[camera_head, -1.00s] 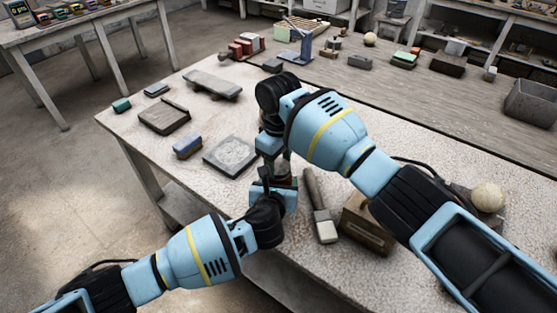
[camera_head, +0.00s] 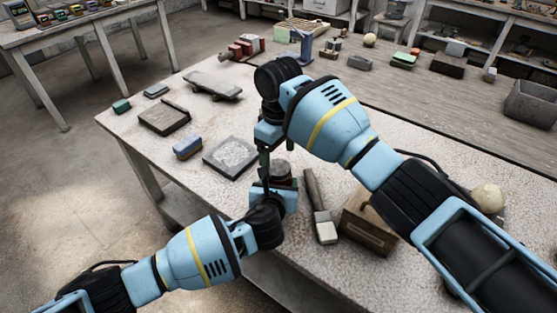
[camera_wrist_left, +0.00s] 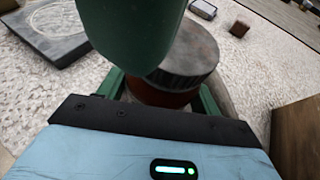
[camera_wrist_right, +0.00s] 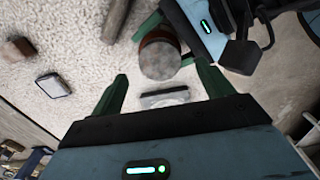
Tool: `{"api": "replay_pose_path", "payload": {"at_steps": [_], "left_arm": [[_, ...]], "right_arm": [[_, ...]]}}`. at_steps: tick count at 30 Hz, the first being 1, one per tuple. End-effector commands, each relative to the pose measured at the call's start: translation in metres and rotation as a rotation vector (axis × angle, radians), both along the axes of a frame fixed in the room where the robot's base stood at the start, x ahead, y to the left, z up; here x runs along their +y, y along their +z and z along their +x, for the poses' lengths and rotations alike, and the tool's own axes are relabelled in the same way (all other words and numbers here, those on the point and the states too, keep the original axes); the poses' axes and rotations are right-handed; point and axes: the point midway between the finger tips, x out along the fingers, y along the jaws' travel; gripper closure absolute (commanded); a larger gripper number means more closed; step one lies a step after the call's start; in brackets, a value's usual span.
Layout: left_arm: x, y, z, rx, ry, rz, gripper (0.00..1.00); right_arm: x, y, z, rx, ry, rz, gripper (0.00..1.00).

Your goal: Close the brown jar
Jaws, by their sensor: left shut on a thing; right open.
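The brown jar (camera_head: 284,174) stands near the table's front edge, with a dark round lid on its top. In the left wrist view the dark ribbed lid (camera_wrist_left: 188,55) sits over the reddish-brown body (camera_wrist_left: 155,95). My left gripper (camera_head: 277,189) is shut around the jar's body, its green fingers on either side. My right gripper (camera_head: 264,168) is just left of the jar, open and empty. In the right wrist view its green fingers (camera_wrist_right: 160,88) are spread, with the jar's grey lid (camera_wrist_right: 160,60) beyond them, apart from them. A green right finger hides part of the lid in the left wrist view.
A handled tool (camera_head: 319,205) and a wooden box (camera_head: 366,226) stand close right of the jar. A square grey slab (camera_head: 230,156) and a blue block (camera_head: 187,146) lie to the left. A pale sphere (camera_head: 488,197) is far right.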

Motion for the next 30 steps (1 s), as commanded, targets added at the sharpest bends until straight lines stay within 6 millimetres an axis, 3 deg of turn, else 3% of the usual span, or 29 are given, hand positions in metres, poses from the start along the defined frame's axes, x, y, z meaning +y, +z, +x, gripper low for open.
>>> {"api": "replay_pose_path", "payload": {"at_steps": [6, 12, 18, 26, 27, 30], "left_arm": [[0.000, 0.000, 0.000, 0.001, 0.001, 0.001, 0.99], [0.000, 0.000, 0.000, 0.001, 0.001, 0.001, 0.99], [0.000, 0.000, 0.000, 0.001, 0.001, 0.001, 0.99], [0.000, 0.000, 0.000, 0.001, 0.001, 0.001, 0.99], [0.000, 0.000, 0.000, 0.001, 0.001, 0.001, 0.34], [0.000, 0.000, 0.000, 0.001, 0.001, 0.001, 0.21]], "right_arm": [[0.000, 0.046, 0.000, -0.004, 0.000, 0.001, 0.21], [0.000, 0.076, 0.000, -0.003, 0.000, 0.000, 0.21], [0.000, 0.088, 0.000, -0.002, 0.000, 0.000, 0.21], [0.000, 0.088, 0.000, -0.001, 0.000, -0.001, 0.21], [0.000, 0.088, 0.000, -0.001, 0.000, -0.001, 0.21], [0.000, 0.088, 0.000, -0.001, -0.001, -0.001, 0.21]]}}
